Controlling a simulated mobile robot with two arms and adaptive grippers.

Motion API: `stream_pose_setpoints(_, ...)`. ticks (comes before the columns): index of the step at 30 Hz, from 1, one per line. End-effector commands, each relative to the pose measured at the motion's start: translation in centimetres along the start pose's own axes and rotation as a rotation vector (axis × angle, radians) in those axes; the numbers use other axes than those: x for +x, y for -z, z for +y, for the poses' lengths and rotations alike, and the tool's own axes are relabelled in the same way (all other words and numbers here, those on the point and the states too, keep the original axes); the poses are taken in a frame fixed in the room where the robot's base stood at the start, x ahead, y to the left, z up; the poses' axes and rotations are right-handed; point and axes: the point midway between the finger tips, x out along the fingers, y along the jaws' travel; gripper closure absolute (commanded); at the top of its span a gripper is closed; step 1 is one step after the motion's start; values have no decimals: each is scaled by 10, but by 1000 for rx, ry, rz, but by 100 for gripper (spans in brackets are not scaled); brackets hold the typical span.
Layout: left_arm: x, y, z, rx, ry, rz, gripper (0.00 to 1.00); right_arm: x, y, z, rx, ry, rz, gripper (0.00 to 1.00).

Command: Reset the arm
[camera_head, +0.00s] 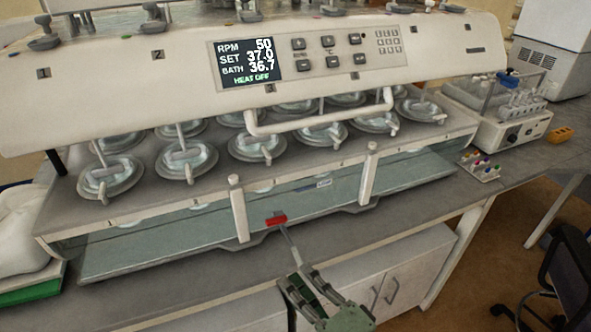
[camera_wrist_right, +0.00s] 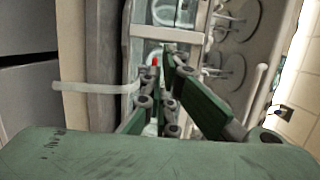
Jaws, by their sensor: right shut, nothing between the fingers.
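My right gripper (camera_head: 302,276), green and grey, comes in from the bottom of the head view. It is shut and holds nothing. It is in front of the dissolution bath's lower edge, above the bench front. In the right wrist view its green and grey finger links (camera_wrist_right: 165,95) reach up the middle. A small red piece (camera_head: 276,219) on a thin grey rod is just beyond the fingertips; it also shows in the wrist view (camera_wrist_right: 155,62). I cannot tell whether the gripper touches the rod. My left gripper is out of view.
The dissolution tester (camera_head: 120,80) has several lidded vessels and a display reading RPM 50. A white bar handle (camera_head: 320,125) juts out in front. A shaker with tubes (camera_head: 515,105) and a card of coloured caps (camera_head: 480,165) stand right. A chair (camera_head: 570,270) stands lower right.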

Motion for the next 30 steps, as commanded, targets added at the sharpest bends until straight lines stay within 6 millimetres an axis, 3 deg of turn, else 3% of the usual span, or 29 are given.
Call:
stream_pose_setpoints(5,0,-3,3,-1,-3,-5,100,-3,-3,6,-71,-41,-22,100)
stream_pose_setpoints(11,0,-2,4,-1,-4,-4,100,-30,-7,50,-433,-292,-141,100)
stream_pose_setpoints(15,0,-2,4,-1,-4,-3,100,-74,9,93,-719,-553,-258,100)
stream_pose_setpoints(19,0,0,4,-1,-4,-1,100,-123,29,122,-892,-776,-364,100)
stream_pose_setpoints(24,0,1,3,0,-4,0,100,-181,50,142,-1011,-1007,-485,100)
stream_pose_setpoints(30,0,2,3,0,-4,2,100,-247,68,149,-1069,-1240,-618,100)
